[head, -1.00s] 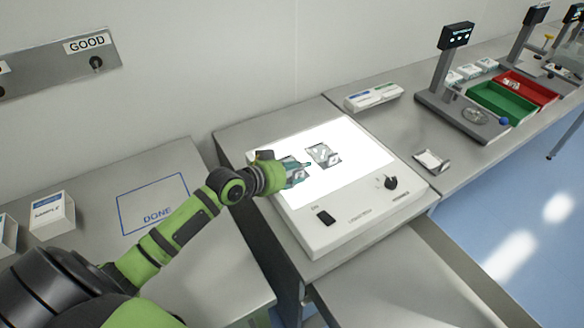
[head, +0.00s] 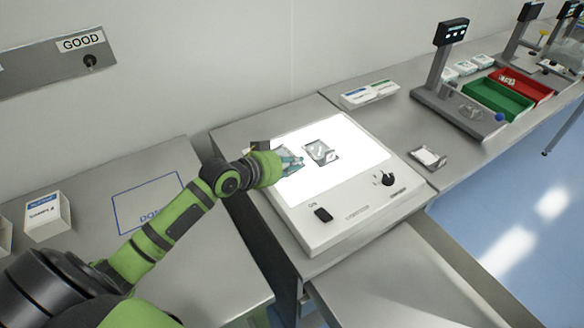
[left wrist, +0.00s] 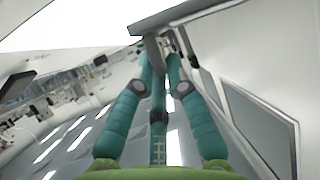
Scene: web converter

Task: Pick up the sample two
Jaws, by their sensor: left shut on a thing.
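The light box (head: 352,178) has a bright white top. A grey clear-fronted sample (head: 322,152) lies flat on it. A second sample (head: 293,166) is at the left part of the bright top, partly hidden by my left gripper (head: 288,160). That gripper is shut on this sample. In the left wrist view, the teal fingers (left wrist: 160,62) converge on a thin grey edge of it. I cannot read which sample is number two. My right gripper is out of view.
A white sample box (head: 45,216) stands on the left table beside the blue DONE outline (head: 150,205). Green (head: 497,98) and red (head: 520,88) bins stand farther right.

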